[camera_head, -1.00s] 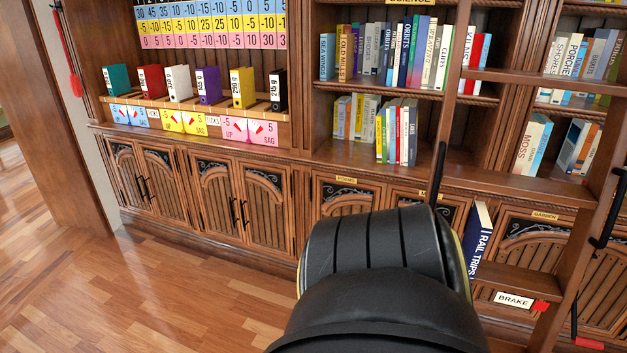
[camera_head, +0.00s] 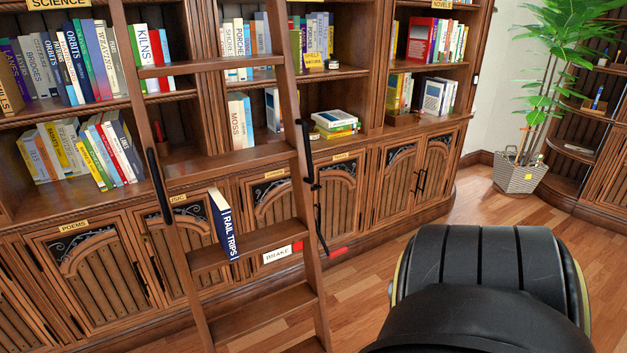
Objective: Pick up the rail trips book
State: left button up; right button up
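The rail trips book (camera_head: 226,224) is dark blue with white lettering on its spine and a pale cover edge. It stands upright, leaning a little, on a lower step (camera_head: 262,243) of the wooden library ladder (camera_head: 305,190). The full spine text "RAIL TRIPS" faces me. Neither gripper's fingers show in the head view, and nothing touches the book.
Bookshelves with several books (camera_head: 85,150) stand behind, above closed cabinets (camera_head: 415,170). A potted plant (camera_head: 520,172) stands at the right. The wooden floor (camera_head: 455,218) is clear at right.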

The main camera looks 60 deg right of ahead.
aim_at(221, 210)
jog(key=z, duration=0.75)
jog(key=i, duration=0.5)
